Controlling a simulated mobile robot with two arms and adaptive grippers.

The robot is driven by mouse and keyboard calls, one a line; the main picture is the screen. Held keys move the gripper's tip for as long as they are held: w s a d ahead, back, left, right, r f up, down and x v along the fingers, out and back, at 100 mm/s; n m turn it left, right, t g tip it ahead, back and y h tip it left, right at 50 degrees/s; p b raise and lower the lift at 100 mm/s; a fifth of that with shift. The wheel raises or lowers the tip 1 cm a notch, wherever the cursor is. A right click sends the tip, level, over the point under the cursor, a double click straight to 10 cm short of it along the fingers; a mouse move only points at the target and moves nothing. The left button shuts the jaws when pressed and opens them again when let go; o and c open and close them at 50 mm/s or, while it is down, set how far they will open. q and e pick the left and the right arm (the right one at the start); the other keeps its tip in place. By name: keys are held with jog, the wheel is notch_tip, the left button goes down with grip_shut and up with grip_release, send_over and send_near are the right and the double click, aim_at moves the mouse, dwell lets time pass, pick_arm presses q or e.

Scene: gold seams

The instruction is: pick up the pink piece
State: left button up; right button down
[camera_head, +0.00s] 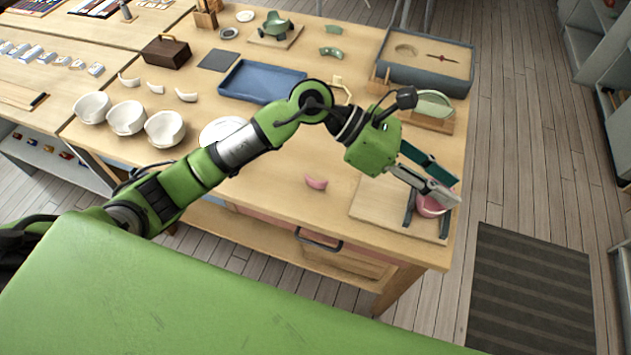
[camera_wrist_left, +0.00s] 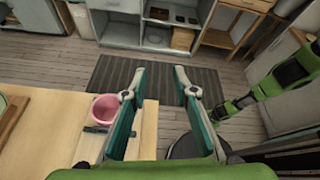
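The small curved pink piece (camera_head: 316,183) lies on the bare wooden tabletop near the front edge in the head view. A pink bowl (camera_head: 430,206) sits in a dark stand on a square wooden board at the right front corner. It also shows in the left wrist view (camera_wrist_left: 104,108), just left of the left finger. My left gripper (camera_head: 452,188) is open and empty above the bowl and board, well right of the pink piece. In the left wrist view its fingers (camera_wrist_left: 163,76) are spread apart. My right gripper (camera_wrist_left: 222,112) seems to show there, too small to read.
White bowls (camera_head: 165,129) with white pieces stand at left. A blue tray (camera_head: 262,82), a white plate (camera_head: 222,131) and a green plate on a wooden stand (camera_head: 432,106) are behind. A sand box (camera_head: 425,62) is at the back right. Tabletop around the pink piece is clear.

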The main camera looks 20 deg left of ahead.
pick_arm(q)
jog(key=w+a+f+m+y, duration=0.2)
jog(key=w+a+f+y, duration=0.2)
jog(key=a+f+y, duration=0.4)
jog(key=y, duration=0.5)
send_over(315, 181)
jog(key=shift+t, duration=0.4)
jog(key=f+p, duration=0.1)
jog(key=f, duration=0.3)
jog(key=f+p, duration=0.1)
jog(key=f, duration=0.3)
jog(key=shift+a, duration=0.2)
jog(key=shift+f, duration=0.5)
jog(key=shift+d+f+p, duration=0.1)
jog(key=shift+f+p, duration=0.25)
jog(key=shift+p, duration=0.05)
notch_tip(315, 181, down, 4)
jog(key=shift+d+r+p, duration=0.1)
jog(key=shift+r+p, duration=0.1)
jog(key=shift+p, duration=0.55)
jog(key=shift+f, duration=0.4)
